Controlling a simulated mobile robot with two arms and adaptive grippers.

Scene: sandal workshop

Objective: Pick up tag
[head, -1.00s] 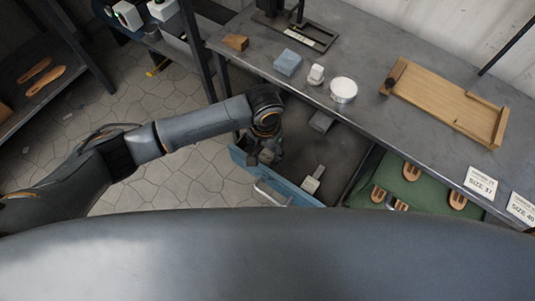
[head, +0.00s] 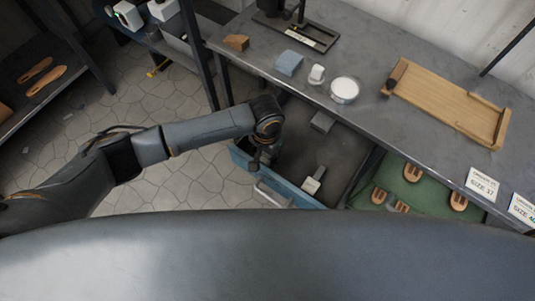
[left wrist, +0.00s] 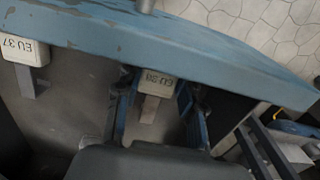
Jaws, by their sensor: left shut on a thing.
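My left gripper (head: 262,158) reaches down into the open blue drawer (head: 285,190), close behind its front panel. In the left wrist view its two fingers (left wrist: 157,98) stand on either side of a pale tag (left wrist: 153,84) and are shut on it. The tag has upside-down lettering that starts with EU; the number is hard to read. In the head view this tag is hidden by the gripper. A second pale tag (head: 312,184), on a grey stem, lies in the drawer to the right; in the left wrist view it (left wrist: 26,50) reads EU 37. My right gripper is not in view.
A workbench (head: 390,135) overhangs the drawer, with a blue block (head: 289,64), a white round tin (head: 344,90) and a wooden tray (head: 450,100) on it. A grey block (head: 322,122) is at the drawer's back. A green-lined compartment (head: 415,185) holds wooden pieces.

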